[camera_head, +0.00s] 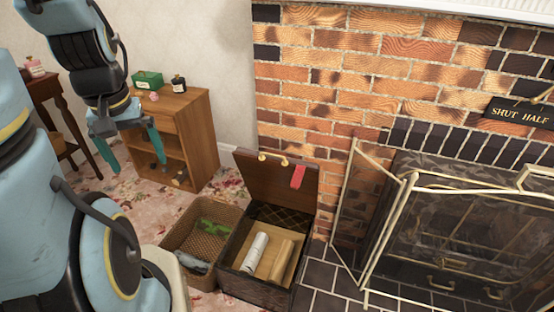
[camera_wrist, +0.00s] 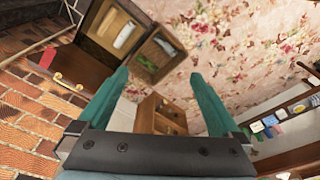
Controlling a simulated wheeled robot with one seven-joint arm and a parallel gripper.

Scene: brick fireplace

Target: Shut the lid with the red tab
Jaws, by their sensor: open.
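The lid (camera_head: 272,183) is a brown wooden panel hinged on a dark box (camera_head: 232,280). It stands raised, leaning back toward the brick wall, with a red tab (camera_head: 298,177) hanging at its upper right and brass fittings on its top edge. The open box holds a white roll (camera_head: 255,252) and a tan piece (camera_head: 283,260). In the wrist view the lid (camera_wrist: 75,72) and red tab (camera_wrist: 48,58) show at the left. My gripper (camera_head: 132,160) has teal fingers spread apart, empty, in the air left of the box and well away from the lid.
A wicker basket (camera_head: 180,245) with green and grey items stands against the box's left side. A wooden cabinet (camera_head: 190,135) stands behind. A brass-framed fire screen (camera_head: 350,240) stands close to the box's right. Flowered carpet (camera_head: 100,195) lies open at the left.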

